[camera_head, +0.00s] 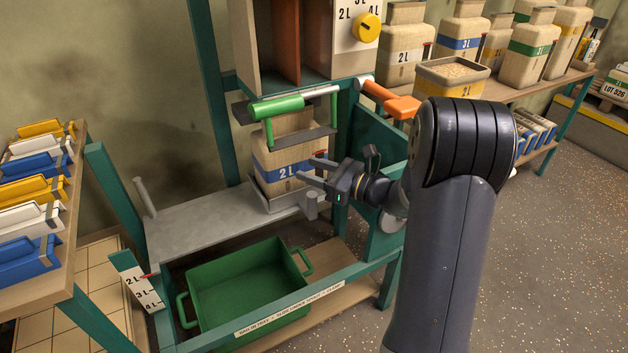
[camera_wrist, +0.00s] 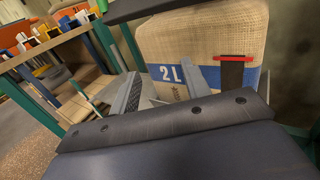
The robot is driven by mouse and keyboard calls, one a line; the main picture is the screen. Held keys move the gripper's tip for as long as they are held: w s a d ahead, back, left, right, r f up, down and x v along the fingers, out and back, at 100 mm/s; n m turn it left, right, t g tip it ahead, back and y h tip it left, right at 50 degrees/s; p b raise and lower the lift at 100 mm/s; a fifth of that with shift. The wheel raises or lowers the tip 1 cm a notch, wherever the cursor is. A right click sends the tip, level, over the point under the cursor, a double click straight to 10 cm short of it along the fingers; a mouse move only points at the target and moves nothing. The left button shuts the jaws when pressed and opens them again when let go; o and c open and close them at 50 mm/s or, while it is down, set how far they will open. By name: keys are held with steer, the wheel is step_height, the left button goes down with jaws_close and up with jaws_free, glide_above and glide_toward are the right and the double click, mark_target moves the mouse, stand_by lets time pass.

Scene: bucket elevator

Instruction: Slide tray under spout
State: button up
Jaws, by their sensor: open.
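A green tray (camera_head: 246,282) with side handles sits empty on the wooden lower shelf of the teal frame. Above it, a burlap sack (camera_head: 272,165) with a blue 2 L band stands upright on a grey plate, beneath a green-handled bar (camera_head: 277,107). The sack also fills the upper part of the wrist view (camera_wrist: 205,40). My gripper (camera_head: 306,172) is open and empty, its fingers pointing left in front of the sack's lower right side. In the wrist view, its fingertips (camera_wrist: 165,85) show before the sack; contact cannot be told. I cannot clearly pick out the spout.
A yellow dial (camera_head: 367,27) marked 2L to 4L is above, with an orange handle (camera_head: 392,98) below it. A 2L-3L-4L scale (camera_head: 140,288) stands at the frame's left. A labelled teal rail (camera_head: 290,307) crosses the tray's front.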

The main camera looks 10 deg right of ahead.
mark_target(313, 199)
steer(key=shift+r+p, duration=0.3)
steer(key=shift+r, duration=1.05)
steer(key=shift+f, duration=0.1)
step_height(313, 199, down, 10)
steer(key=b, duration=0.4)
steer(key=shift+a, duration=0.4)
steer(key=shift+s+a, duration=0.2)
steer(key=shift+a, duration=0.3)
